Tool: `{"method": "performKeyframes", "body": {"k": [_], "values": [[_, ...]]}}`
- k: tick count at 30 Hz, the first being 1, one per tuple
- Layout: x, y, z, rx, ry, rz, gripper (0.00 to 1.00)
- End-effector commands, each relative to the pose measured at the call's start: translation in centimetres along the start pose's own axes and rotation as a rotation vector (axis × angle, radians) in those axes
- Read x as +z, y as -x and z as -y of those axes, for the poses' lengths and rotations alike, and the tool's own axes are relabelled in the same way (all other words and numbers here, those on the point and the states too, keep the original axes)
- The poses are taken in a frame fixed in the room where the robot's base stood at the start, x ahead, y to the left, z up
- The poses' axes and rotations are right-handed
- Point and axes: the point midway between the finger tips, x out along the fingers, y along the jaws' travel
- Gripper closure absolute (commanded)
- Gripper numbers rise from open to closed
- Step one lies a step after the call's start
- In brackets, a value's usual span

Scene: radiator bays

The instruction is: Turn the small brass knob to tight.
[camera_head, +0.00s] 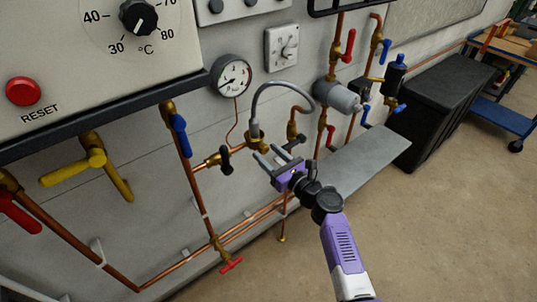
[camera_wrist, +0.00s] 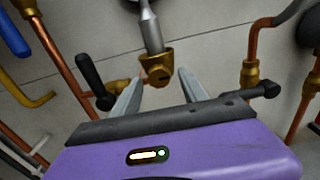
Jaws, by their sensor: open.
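The small brass knob (camera_wrist: 160,74) faces me in the wrist view, on a brass fitting below the end of a grey hose (camera_wrist: 151,30). In the head view this brass fitting (camera_head: 257,142) sits on the wall pipework, partly behind my gripper (camera_head: 266,154). My gripper is open and empty, with its two fingers pointing at the wall. In the wrist view the fingertips of my gripper (camera_wrist: 162,76) lie to the left and right of the knob. I cannot tell how deep they reach; no contact shows.
A black-handled valve (camera_wrist: 92,80) is close left of the fingers. A copper pipe with a brass nut (camera_wrist: 250,75) rises on the right. A grey shelf (camera_head: 365,160) and black box (camera_head: 435,110) stand to the right. The floor (camera_head: 440,220) is clear.

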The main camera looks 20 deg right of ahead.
Motion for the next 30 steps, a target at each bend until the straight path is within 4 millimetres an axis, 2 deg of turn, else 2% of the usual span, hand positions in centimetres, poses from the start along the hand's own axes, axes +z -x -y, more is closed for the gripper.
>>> {"method": "performKeyframes", "body": {"k": [5, 18, 22, 30], "values": [[-0.1, 0.8, 0.0, 0.0, 0.002, 0.0, 0.49], [-0.1, 7.0, 0.0, 0.0, 0.001, 0.0, 0.49], [-0.1, 7.7, 0.0, 0.0, 0.0, 0.0, 0.49], [0.0, 7.8, 0.0, 0.0, 0.0, 0.0, 0.49]]}}
